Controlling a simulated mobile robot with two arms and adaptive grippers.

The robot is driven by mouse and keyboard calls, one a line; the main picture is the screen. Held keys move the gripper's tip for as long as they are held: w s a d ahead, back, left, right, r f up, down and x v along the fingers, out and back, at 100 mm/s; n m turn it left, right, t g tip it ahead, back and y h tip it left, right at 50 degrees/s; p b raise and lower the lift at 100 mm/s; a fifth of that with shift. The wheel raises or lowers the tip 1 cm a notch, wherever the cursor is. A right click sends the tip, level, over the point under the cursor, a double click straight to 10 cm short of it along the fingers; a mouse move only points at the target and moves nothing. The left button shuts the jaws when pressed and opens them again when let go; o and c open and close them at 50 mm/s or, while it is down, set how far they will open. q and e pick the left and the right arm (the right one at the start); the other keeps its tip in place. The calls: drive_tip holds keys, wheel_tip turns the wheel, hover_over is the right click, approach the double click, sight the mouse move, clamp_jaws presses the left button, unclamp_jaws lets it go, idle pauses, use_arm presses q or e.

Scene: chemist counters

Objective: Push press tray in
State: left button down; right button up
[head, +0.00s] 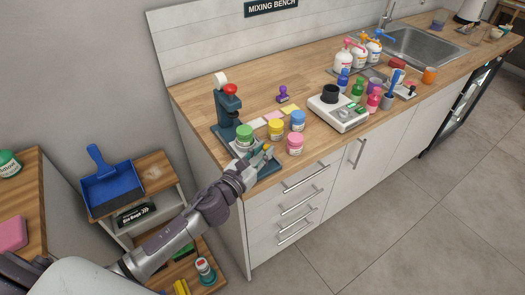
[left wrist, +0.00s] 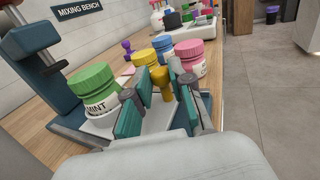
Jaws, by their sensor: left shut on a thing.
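The press (head: 229,110) is dark teal with a red knob and stands at the left end of the mixing bench. Its pale tray (left wrist: 103,124) sticks out toward the front and carries a green-lidded MINT jar (head: 244,133), upright. The jar also shows in the left wrist view (left wrist: 91,90). A yellow handle (left wrist: 160,79) stands between the fingers of my left gripper (head: 261,159), at the tray's front end. The left gripper is shut on this handle. The fingers hide part of the handle and tray. My right gripper is not in view.
Yellow (head: 276,128), blue (head: 298,120) and pink (head: 295,143) jars stand close to the right of the gripper. A white scale (head: 338,112) is further right. A purple stamp (head: 283,94) stands behind. A blue dustpan (head: 112,186) is at the lower left.

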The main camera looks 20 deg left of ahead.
sight(244, 142)
use_arm(q)
drive_tip(key=w+a, duration=0.2)
drive_tip(key=w+a+b, duration=0.1)
drive_tip(key=w+a, duration=0.1)
drive_tip(key=a, duration=0.1)
drive_tip(key=shift+a+f, duration=0.1)
drive_tip(key=shift+a, duration=0.05)
drive_tip(key=shift+w+a, duration=0.1)
drive_tip(key=shift+a, duration=0.05)
drive_tip(key=shift+r, duration=0.2)
drive_tip(key=c, duration=1)
unclamp_jaws()
drive_tip(key=shift+w+f, duration=0.1)
